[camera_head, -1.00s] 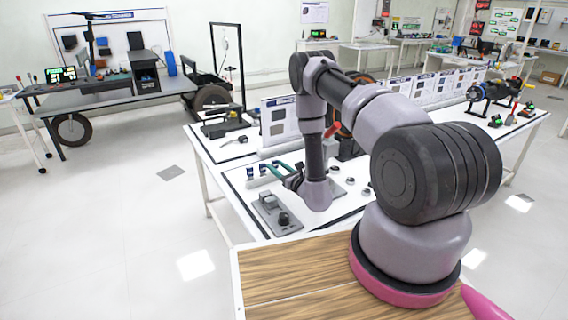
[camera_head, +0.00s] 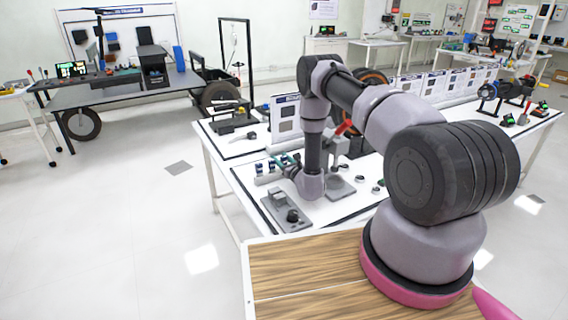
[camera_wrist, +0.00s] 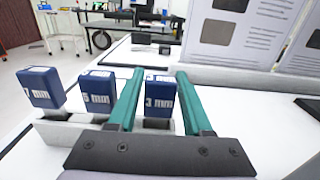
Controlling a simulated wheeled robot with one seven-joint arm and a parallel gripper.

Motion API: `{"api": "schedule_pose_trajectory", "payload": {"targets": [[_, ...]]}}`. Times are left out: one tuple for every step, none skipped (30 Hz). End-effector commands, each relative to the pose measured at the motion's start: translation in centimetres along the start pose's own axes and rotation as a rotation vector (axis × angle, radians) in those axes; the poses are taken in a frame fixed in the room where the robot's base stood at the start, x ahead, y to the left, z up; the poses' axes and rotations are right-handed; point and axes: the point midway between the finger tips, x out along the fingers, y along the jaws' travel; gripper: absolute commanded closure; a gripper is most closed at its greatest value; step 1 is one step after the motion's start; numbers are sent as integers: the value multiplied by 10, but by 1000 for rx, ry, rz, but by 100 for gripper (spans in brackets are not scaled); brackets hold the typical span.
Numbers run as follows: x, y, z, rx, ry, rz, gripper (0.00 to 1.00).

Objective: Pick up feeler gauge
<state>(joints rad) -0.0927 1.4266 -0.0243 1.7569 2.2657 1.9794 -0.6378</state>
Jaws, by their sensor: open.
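Several blue blocks with white thickness marks, apparently the feeler gauges, stand in a light grey holder (camera_wrist: 62,130) in the wrist view. The left one (camera_wrist: 41,88) seems marked 7 mm, the middle one (camera_wrist: 98,88) 5 mm, and the right one (camera_wrist: 160,98) 3 mm. My gripper (camera_wrist: 160,76) is open, with its two green fingers on either side of the 3 mm block. I cannot tell whether they touch it. In the head view, my gripper (camera_head: 284,160) is over the white table beside the small blue blocks (camera_head: 259,168).
On the white table (camera_head: 245,182) stand a grey device with a black knob (camera_head: 287,209), a grey stand (camera_head: 341,187) and several small rings. White display panels (camera_wrist: 233,33) rise behind the holder. A wooden-topped surface (camera_head: 300,270) lies in front.

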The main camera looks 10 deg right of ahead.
Motion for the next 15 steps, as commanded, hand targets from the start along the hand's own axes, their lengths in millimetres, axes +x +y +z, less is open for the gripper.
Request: {"api": "schedule_pose_trajectory", "payload": {"targets": [[3,0,0,0,0,0,50],[4,0,0,1,1,0,50],[5,0,0,1,1,-1,50],[5,0,0,2,1,-1,50],[5,0,0,2,1,-1,50],[5,0,0,2,1,-1,50],[5,0,0,2,1,0,50],[5,0,0,1,1,0,50],[5,0,0,1,1,0,58],[5,0,0,1,1,0,69],[5,0,0,1,1,0,81],[5,0,0,1,1,0,96],[5,0,0,1,1,0,100],[5,0,0,1,1,0,100],[5,0,0,1,1,0,100]]}}
